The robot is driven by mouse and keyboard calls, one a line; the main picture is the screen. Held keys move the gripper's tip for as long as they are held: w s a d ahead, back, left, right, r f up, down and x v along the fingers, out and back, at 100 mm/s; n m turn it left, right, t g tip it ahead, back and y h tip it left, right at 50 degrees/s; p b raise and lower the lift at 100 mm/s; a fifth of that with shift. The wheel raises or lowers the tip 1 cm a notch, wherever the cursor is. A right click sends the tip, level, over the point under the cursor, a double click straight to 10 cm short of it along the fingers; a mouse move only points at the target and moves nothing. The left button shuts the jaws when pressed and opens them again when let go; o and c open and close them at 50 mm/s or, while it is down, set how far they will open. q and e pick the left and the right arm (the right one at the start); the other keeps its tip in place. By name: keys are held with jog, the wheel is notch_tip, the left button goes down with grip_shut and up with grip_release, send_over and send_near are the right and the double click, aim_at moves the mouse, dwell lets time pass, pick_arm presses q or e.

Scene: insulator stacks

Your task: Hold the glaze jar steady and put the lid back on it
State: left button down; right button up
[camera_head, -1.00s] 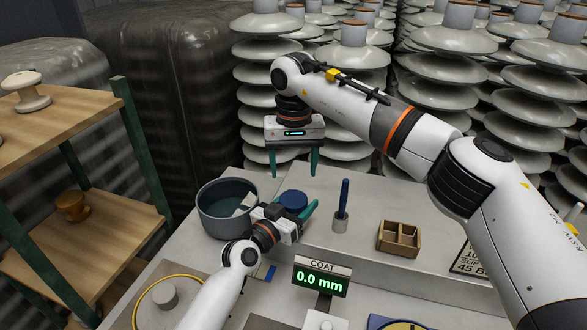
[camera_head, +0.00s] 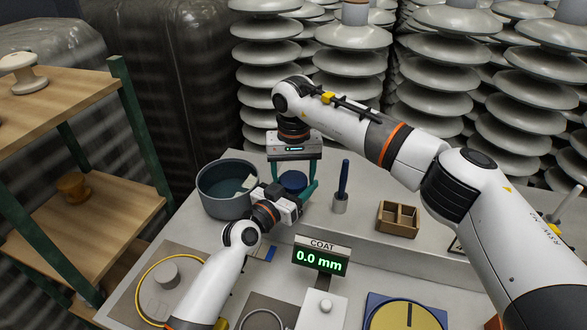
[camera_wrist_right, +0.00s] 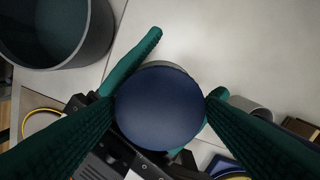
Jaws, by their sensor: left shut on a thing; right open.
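The blue round lid (camera_head: 293,180) lies flat on top of the jar, and its face fills the middle of the right wrist view (camera_wrist_right: 158,107). The jar is almost wholly hidden beneath it; a thin pale edge shows behind the lid in that view. My left gripper (camera_head: 296,193) is shut on the jar from the front, its green fingers along the jar's sides. My right gripper (camera_head: 294,178) points straight down over the lid, open, one finger on each side of it. I cannot tell whether these fingers touch the lid.
A grey pot (camera_head: 226,192) stands close left of the jar. A blue-handled tool in a holder (camera_head: 341,190) and a wooden divided box (camera_head: 397,219) stand to the right. The coat display (camera_head: 321,260) reads 0.0 mm in front. A wooden shelf (camera_head: 110,215) is at the left.

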jog(key=c, duration=0.8)
jog(key=m, duration=0.3)
jog(key=o, duration=1.1)
jog(key=shift+c, duration=0.2)
